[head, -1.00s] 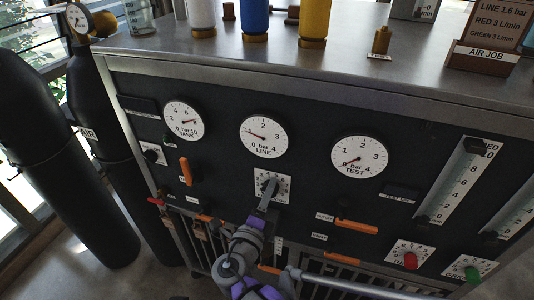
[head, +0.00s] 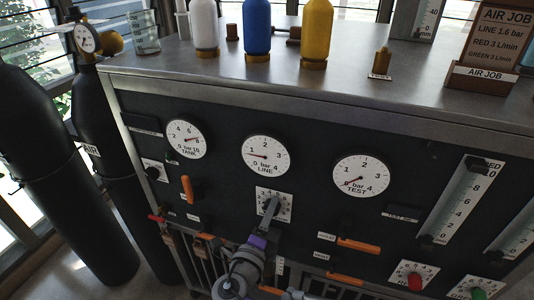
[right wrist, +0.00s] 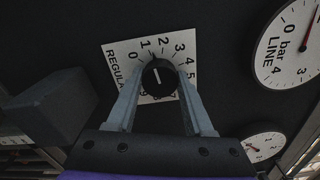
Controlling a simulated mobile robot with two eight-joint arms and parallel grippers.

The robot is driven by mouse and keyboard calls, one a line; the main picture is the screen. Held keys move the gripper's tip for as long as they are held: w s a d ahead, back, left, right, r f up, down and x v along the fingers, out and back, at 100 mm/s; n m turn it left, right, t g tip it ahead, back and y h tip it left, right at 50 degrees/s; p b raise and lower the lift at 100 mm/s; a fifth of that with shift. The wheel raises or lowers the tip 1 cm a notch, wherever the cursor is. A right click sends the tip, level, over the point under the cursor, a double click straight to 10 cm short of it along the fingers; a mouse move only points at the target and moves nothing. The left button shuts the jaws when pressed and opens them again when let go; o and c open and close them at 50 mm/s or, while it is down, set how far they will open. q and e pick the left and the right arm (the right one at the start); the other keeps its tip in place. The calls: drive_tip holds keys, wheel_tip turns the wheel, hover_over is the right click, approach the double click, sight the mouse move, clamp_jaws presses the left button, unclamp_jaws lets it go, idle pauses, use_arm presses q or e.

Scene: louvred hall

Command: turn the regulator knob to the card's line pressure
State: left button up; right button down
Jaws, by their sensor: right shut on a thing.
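The regulator knob (right wrist: 159,77) is round and black with a white mark, on a white plate (right wrist: 118,54) numbered around it. The mark points up, roughly between 1 and 2. My right gripper (right wrist: 160,88) is shut on the knob, one finger on each side. In the head view the right gripper (head: 270,210) covers most of the knob on its plate (head: 287,198). The LINE gauge (head: 266,156) above has its needle pointing left, between 0 and 1. The card (head: 502,38) reads AIR JOB, LINE 1.6 bar. My left gripper is not in view.
The TANK gauge (head: 186,139) and TEST gauge (head: 361,176) flank the LINE gauge. Orange-handled levers (head: 358,246) stick out nearby. Red (head: 415,281) and green knobs sit lower right. Bottles (head: 257,28) stand on the bench top; black cylinders (head: 105,170) stand at left.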

drive_tip(key=c, duration=0.7)
unclamp_jaws()
drive_tip(key=shift+o, duration=2.1)
drive_tip(key=shift+s+a+m, duration=0.15)
drive_tip(key=shift+s+m, duration=0.15)
drive_tip(key=shift+m, duration=0.1)
drive_tip(key=s+a+m+b, duration=0.25)
drive_tip(key=s+m, duration=0.65)
drive_tip(key=m, duration=0.5)
drive_tip(key=x, duration=0.8)
drive_tip(key=shift+w+f+b, duration=0.1)
drive_tip(key=shift+w+b, duration=0.25)
drive_tip(key=shift+b, duration=0.05)
drive_tip(key=shift+w+d, duration=0.15)
drive_tip(key=shift+w, duration=0.5)
clamp_jaws()
